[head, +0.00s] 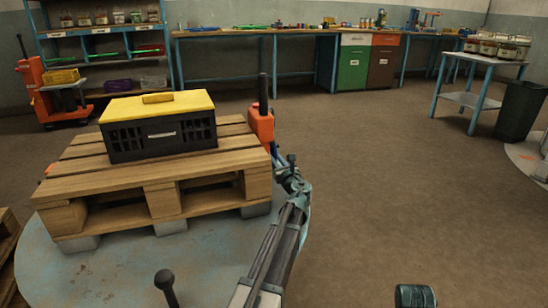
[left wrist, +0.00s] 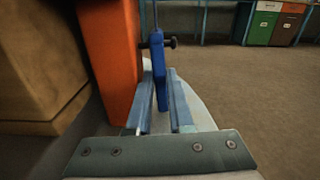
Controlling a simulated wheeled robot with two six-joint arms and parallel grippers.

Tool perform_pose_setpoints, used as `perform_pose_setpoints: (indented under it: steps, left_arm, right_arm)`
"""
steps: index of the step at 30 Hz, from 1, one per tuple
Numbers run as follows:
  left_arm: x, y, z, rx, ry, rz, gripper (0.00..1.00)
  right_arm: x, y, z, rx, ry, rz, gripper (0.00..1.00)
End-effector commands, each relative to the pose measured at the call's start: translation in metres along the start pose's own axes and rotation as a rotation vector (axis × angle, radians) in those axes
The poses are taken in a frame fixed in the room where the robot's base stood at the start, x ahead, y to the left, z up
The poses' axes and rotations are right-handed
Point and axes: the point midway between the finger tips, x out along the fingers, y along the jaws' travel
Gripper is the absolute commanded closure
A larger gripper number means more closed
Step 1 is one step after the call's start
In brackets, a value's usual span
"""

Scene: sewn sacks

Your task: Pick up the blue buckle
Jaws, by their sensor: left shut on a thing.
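The blue buckle (left wrist: 158,65) is a narrow upright blue piece with a dark pin or knob on its right side. In the left wrist view it stands between the two fingers of my left gripper (left wrist: 160,88), which is shut on it. In the head view my left gripper (head: 284,164) is beside the orange part at the pallet's right end, and the buckle is mostly hidden there.
An orange upright piece (left wrist: 109,65) stands close left of my left gripper. A wooden pallet (head: 110,178) bears a black crate (head: 160,139) with a yellow lid (head: 190,102). A workbench (head: 250,33) lines the back wall.

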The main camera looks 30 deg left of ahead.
Motion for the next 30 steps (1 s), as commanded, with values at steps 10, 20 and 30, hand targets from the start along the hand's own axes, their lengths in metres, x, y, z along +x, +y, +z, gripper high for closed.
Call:
perform_pose_setpoints:
  steps: [10, 20, 30]
  left_arm:
    - [0.0, -0.001, 0.006, 0.0, 0.0, 0.0, 1.0]
    - [0.002, -0.035, 0.013, 0.0, 0.0, -0.003, 1.0]
    - [0.003, -0.117, 0.006, 0.0, 0.0, -0.002, 1.0]
  right_arm:
    - [-0.005, 0.001, 0.0, 0.0, 0.0, 0.0, 1.0]
    - [-0.015, 0.002, 0.001, 0.0, -0.001, 0.0, 1.0]
    - [-0.015, 0.002, 0.001, 0.0, -0.001, 0.0, 1.0]
